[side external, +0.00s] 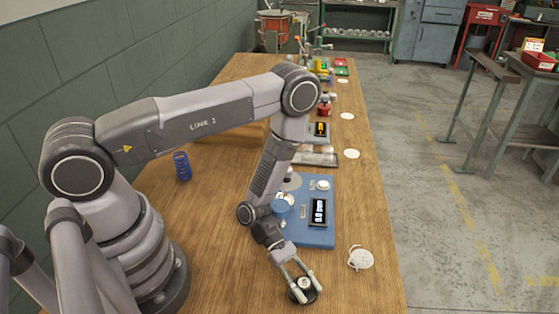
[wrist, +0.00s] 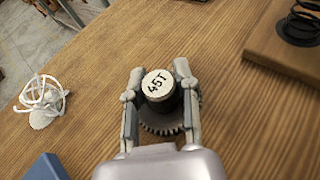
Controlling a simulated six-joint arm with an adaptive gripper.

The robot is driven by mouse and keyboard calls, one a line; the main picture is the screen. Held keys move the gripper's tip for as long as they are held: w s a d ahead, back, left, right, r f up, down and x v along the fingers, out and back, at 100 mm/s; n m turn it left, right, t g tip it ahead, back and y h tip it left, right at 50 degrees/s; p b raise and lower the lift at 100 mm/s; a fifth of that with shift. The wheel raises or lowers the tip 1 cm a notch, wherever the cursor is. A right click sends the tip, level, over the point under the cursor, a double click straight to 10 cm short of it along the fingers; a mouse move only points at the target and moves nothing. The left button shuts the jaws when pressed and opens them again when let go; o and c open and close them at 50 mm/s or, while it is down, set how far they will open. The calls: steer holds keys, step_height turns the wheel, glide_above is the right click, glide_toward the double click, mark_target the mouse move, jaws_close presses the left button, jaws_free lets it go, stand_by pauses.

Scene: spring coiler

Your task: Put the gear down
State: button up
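The gear is dark and toothed with a hub, and its white cap reads "45T" in the wrist view (wrist: 158,86). It is also in the side view (side external: 303,293), near the table's front edge. My gripper (wrist: 157,78) has one finger on each side of the hub and is shut on it; the gripper also shows in the side view (side external: 302,285). The teeth show below the hub between the fingers. The gear is low over the wooden table; I cannot tell whether its underside touches the wood.
A blue base with a display (side external: 318,212) stands behind my gripper. A white disc with a wiry white piece (side external: 360,258) lies to the right. A blue spring (side external: 182,166) stands at the left. A wooden block with a dark coil (wrist: 285,48) is at the wrist view's upper right.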

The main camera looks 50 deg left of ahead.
steer(key=o, duration=0.5)
steer(key=shift+c, duration=0.2)
steer(key=v, duration=1.2)
steer(key=shift+d+r, duration=0.1)
steer(key=shift+r, duration=0.05)
step_height(320, 180, up, 21)
steer(key=s+a+m+g+y, duration=0.25)
steer(key=m+y, duration=0.25)
steer(key=m, duration=0.7)
steer(key=s+a+r+m+t+y, duration=0.3)
steer(key=s+a+r+t+y, duration=0.1)
steer(key=r, duration=0.3)
steer(key=s+a+r+m+t+y, duration=0.3)
steer(key=s+a+r+t+y, duration=0.1)
steer(key=r, duration=0.4)
steer(key=shift+s+y, duration=0.3)
steer(key=shift+s, duration=0.1)
steer(key=shift+a, duration=0.15)
